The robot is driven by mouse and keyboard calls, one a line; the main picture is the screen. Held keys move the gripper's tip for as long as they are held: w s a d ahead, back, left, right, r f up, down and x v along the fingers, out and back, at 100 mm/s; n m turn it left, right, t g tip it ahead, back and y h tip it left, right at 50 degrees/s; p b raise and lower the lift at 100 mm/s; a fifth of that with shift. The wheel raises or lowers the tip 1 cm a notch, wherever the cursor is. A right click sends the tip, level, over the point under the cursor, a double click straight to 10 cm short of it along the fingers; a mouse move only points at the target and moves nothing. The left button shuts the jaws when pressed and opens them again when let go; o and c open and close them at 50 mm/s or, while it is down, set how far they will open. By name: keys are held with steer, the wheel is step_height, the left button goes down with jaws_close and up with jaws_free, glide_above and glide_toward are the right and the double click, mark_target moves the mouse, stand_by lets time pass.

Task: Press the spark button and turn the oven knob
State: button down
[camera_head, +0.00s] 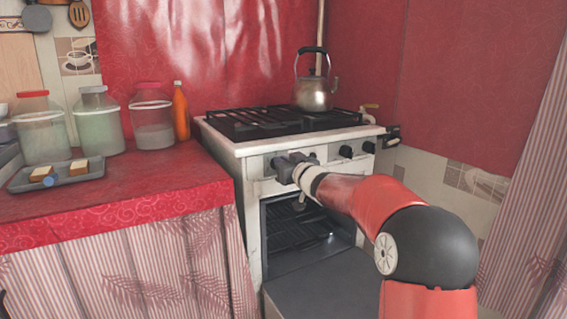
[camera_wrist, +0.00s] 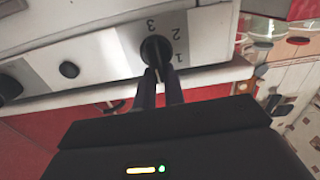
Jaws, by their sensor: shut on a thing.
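The oven knob (camera_wrist: 155,49) is a dark round knob on the pale front panel, with the digits 1, 2 and 3 printed around it in the wrist view. My gripper (camera_wrist: 158,75) has its two dark fingers close together on the knob's grip, shut on it. In the head view my gripper (camera_head: 284,169) is at the left part of the stove's (camera_head: 252,226) front panel, and it hides the knob there. A small round black button (camera_wrist: 69,69), which looks like the spark button, sits on the panel to the left of the knob in the wrist view, apart from my fingers.
Another dark knob (camera_wrist: 9,88) shows at the wrist view's left edge. A kettle (camera_head: 315,94) stands on the hob. The oven door (camera_head: 318,293) is folded down below my arm. The red counter (camera_head: 140,196) at left holds jars, an orange bottle (camera_head: 181,112) and a tray (camera_head: 85,174).

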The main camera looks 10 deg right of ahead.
steer(key=n+b, duration=0.1)
steer(key=n, duration=0.2)
steer(key=a+n+b, duration=0.1)
steer(key=n+b, duration=0.1)
steer(key=n, duration=0.2)
steer(key=f+n+b, duration=0.1)
steer(key=n, duration=0.3)
steer(key=shift+s+a+f+b, duration=0.1)
steer(key=shift+s+a+b, duration=0.15)
steer(key=shift+a+b, duration=0.05)
steer(key=shift+n, duration=0.3)
steer(key=c, duration=1.5)
jaws_free()
steer(key=v, duration=0.8)
